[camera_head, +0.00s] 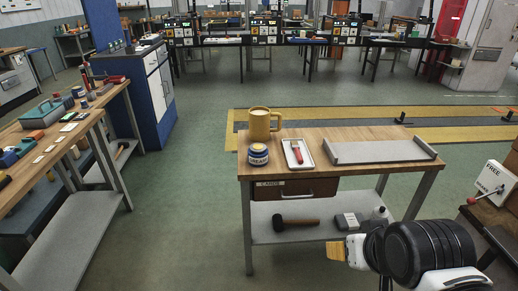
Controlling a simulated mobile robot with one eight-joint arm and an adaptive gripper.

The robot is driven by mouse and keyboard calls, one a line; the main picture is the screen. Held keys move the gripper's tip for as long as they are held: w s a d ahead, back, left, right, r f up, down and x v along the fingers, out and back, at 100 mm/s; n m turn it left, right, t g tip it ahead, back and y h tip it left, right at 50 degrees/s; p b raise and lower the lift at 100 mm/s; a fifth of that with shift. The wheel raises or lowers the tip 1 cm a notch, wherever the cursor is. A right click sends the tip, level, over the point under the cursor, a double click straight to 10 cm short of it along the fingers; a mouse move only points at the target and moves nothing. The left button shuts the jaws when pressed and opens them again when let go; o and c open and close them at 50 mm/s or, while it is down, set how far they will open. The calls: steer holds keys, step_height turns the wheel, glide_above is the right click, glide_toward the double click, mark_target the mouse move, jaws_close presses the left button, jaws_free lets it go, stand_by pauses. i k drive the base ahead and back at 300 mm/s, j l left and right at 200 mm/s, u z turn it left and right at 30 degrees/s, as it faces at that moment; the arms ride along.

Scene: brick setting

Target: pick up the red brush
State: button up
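A small red object that looks like the red brush (297,152) lies lengthwise in a shallow white tray (305,163) on the wooden-topped workbench (340,133). Its bristles are too small to make out clearly. My gripper (338,250) is at the lower right, in front of the bench and lower in the picture than the tray, apart from the brush. Its tan tip points left. The rest is partly hidden behind my own arm, and I cannot see whether the fingers are apart.
A yellow mug (260,124) and a blue-and-white labelled jar (258,155) stand left of the tray. A flat grey tray (380,151) lies right of it. A mallet (295,222) lies on the lower shelf. Open green floor (185,230) lies left of the bench.

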mark_target(295, 145)
steer(key=i+l+u, duration=0.15)
steer(key=i+u, duration=0.25)
steer(key=i+l+u, duration=0.35)
steer(key=i, duration=0.25)
steer(key=i+l+u, duration=0.4)
